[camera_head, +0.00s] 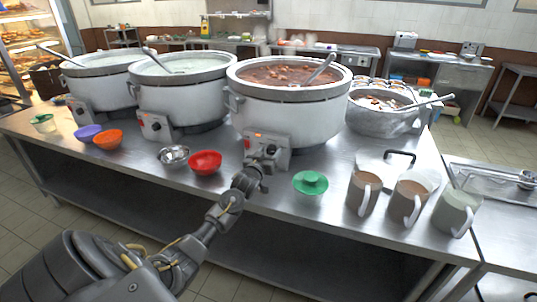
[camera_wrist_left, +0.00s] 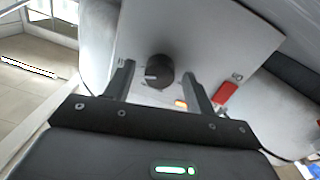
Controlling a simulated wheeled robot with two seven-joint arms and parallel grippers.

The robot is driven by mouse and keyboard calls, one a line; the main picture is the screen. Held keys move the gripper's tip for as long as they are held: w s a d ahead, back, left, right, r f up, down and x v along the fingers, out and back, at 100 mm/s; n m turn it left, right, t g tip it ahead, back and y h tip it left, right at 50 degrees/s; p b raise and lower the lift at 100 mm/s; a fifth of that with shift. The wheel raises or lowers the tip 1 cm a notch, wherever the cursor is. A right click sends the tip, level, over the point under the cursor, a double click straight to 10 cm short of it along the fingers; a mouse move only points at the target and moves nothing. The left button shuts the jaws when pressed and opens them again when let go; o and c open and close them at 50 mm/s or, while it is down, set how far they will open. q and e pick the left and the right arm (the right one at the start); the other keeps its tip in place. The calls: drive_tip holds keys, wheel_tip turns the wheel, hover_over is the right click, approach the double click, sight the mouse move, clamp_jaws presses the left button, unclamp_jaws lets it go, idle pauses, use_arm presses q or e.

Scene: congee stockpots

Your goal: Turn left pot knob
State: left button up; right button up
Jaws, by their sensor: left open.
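Three large white stockpots stand in a row on the steel counter. The left pot (camera_head: 97,84) and the middle pot (camera_head: 178,101) hold pale congee, and the right one (camera_head: 285,112) holds brown food. Each has a front control panel. My left gripper (camera_head: 262,168) is in front of the right pot's panel (camera_head: 280,155). In the left wrist view, a round dark knob (camera_wrist_left: 160,70) with a pale mark shows between the two spread fingers of the left gripper (camera_wrist_left: 159,78). Contact with the knob cannot be told. My right gripper is not in view.
Several mugs (camera_head: 410,197) stand at the counter's right front. A grey pot (camera_head: 380,115) with a ladle is behind.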

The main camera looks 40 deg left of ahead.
use_arm(q)
drive_tip(key=c, duration=1)
